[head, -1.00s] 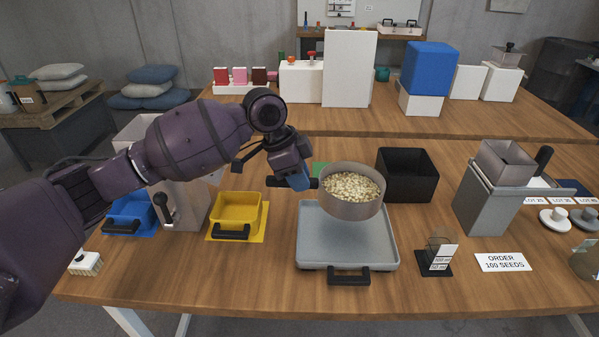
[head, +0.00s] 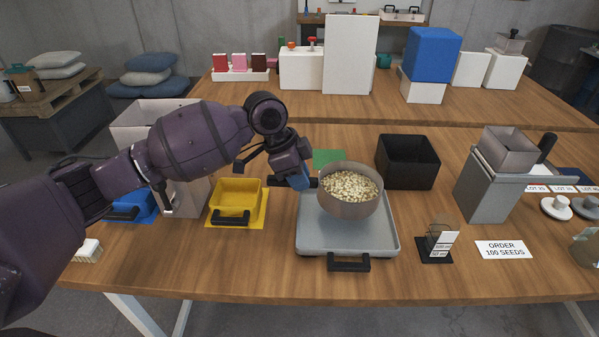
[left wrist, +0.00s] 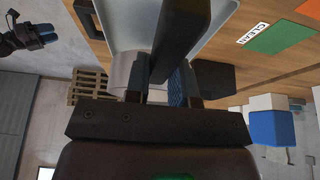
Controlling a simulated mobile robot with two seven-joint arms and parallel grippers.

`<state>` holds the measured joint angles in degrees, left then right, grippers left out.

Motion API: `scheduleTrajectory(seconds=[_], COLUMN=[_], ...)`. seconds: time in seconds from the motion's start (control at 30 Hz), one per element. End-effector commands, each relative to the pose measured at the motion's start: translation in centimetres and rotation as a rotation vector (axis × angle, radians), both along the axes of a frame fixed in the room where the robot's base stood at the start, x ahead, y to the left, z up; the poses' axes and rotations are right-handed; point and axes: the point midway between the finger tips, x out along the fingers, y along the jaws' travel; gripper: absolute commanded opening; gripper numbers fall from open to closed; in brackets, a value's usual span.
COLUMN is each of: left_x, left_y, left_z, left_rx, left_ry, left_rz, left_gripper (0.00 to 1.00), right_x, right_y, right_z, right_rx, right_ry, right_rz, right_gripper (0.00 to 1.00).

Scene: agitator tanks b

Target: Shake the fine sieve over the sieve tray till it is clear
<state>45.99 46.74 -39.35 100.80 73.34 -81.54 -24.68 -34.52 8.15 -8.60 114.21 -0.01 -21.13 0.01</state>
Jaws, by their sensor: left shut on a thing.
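The fine sieve (head: 349,207) is a round grey-brown pan holding many pale seeds (head: 350,185). It hangs roughly level over the back part of the grey sieve tray (head: 347,240). My left gripper (head: 303,182) is shut on the sieve's black handle, at the sieve's left. In the left wrist view the dark handle (left wrist: 182,40) runs between the fingers, and the sieve's wall (left wrist: 125,72) shows behind it. The tray's floor under the sieve is hidden; its front part looks bare.
A yellow bin (head: 236,196) stands left of the tray and a black bin (head: 407,162) behind it to the right. A small card stand (head: 438,243) and an order sign (head: 503,250) are at the right. A green mat (head: 329,159) lies behind the sieve.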

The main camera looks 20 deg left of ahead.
Motion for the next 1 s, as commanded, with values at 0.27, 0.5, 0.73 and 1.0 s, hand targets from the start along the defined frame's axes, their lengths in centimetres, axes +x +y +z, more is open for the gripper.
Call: scheduleTrajectory(seconds=[0.27, 0.5, 0.73, 1.0], left_x=[0.0, 0.0, 0.0, 0.0], left_y=[0.0, 0.0, 0.0, 0.0], left_z=[-1.0, -2.0, -2.9, -3.9], left_rx=[-0.001, -0.002, -0.001, -0.001], left_ry=[-0.002, -0.002, 0.0, 0.0], left_rz=[-0.001, -0.001, 0.0, 0.0], left_gripper=[0.0, 0.0, 0.0, 0.0], right_x=[-0.6, -0.4, 0.1, 0.2], right_y=[-0.1, -0.1, 0.0, 0.1], right_z=[-0.8, -0.9, -0.9, -1.0], right_rx=[0.0, -0.001, 0.0, 0.0], right_ry=[0.017, 0.015, 0.005, 0.003], right_rz=[-0.003, -0.001, 0.002, 0.003], right_gripper=[0.43, 0.43, 0.43, 0.43])
